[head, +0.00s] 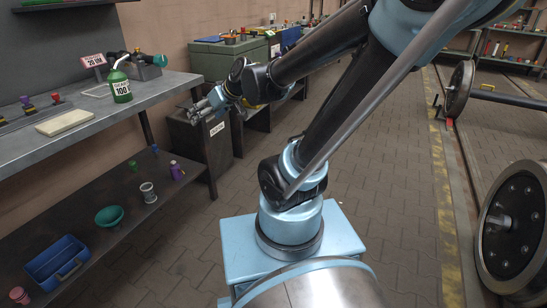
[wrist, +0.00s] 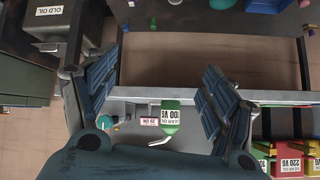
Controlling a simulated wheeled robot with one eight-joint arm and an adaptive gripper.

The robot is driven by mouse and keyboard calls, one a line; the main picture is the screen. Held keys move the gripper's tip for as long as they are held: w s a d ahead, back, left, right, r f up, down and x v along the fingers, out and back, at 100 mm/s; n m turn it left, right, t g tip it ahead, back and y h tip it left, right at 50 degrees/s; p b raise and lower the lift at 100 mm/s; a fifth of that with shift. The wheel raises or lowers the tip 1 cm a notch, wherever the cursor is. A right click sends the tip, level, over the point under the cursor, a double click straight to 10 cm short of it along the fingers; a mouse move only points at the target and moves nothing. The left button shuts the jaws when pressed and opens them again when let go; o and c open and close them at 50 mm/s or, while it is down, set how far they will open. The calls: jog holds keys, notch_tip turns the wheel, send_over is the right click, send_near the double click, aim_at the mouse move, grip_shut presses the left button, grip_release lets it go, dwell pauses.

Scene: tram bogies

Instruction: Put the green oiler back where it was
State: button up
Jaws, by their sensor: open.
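The green oiler (head: 119,88), with a white label reading 100, stands upright on the grey workbench (head: 85,112) near its right end. Its thin spout points up and to the right. My gripper (head: 205,105) is open and empty, off the right end of the bench and apart from the oiler. In the wrist view the scene appears upside down. The green oiler (wrist: 170,118) shows there beyond the gap between the open fingers of my gripper (wrist: 160,62).
A dark old-oil bin (head: 213,142) stands below my gripper. The lower shelf (head: 130,218) holds a blue crate (head: 57,262) and a green bowl (head: 109,215).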

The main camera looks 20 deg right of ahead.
jog(key=s+d+f+m+g+h, duration=0.2)
jog(key=s+d+f, duration=0.3)
jog(key=s+d, duration=0.3)
jog(key=s+d+f+m+g+h, duration=0.2)
jog(key=s+d+f+m+h, duration=0.2)
jog(key=s+d, duration=0.5)
jog(key=shift+d+f+m+g+h, duration=0.3)
jog(key=shift+d+f+m+h, duration=0.15)
jog(key=shift+d, duration=0.8)
jog(key=shift+r, duration=0.1)
jog(key=shift+w+a+f, duration=0.1)
jog(key=shift+w+f, duration=0.1)
jog(key=shift+w, duration=0.25)
